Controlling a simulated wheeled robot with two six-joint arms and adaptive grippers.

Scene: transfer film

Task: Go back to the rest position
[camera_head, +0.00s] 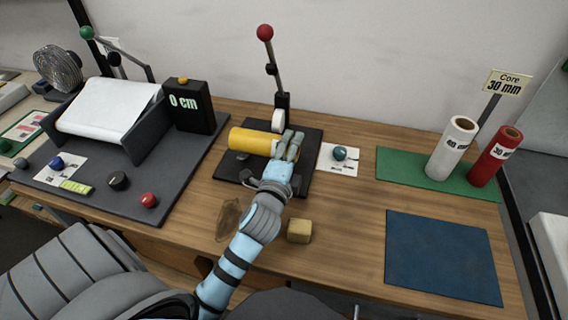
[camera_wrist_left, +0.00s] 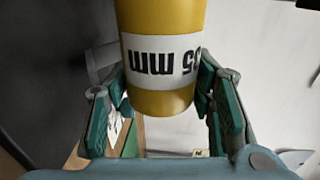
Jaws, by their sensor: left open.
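My left gripper (camera_head: 290,146) is open at the right end of a yellow roll (camera_head: 250,141). The roll lies on its side on a black base plate (camera_head: 301,182) with a lever. In the left wrist view the yellow roll (camera_wrist_left: 163,103) sits between the spread fingers of my gripper (camera_wrist_left: 165,95). It bears a white label with upside-down "mm" lettering. A gap shows at the left finger; whether the right finger touches the roll is unclear. My right gripper is not in view.
The red-knobbed lever (camera_head: 272,65) rises behind the roll. A dark winder (camera_head: 130,160) with white film and a "0 cm" box (camera_head: 189,107) stands left. White (camera_head: 451,148) and red (camera_head: 496,156) cores stand on a green mat (camera_head: 400,168). A beige block (camera_head: 299,230) and blue mat (camera_head: 442,256) lie nearer.

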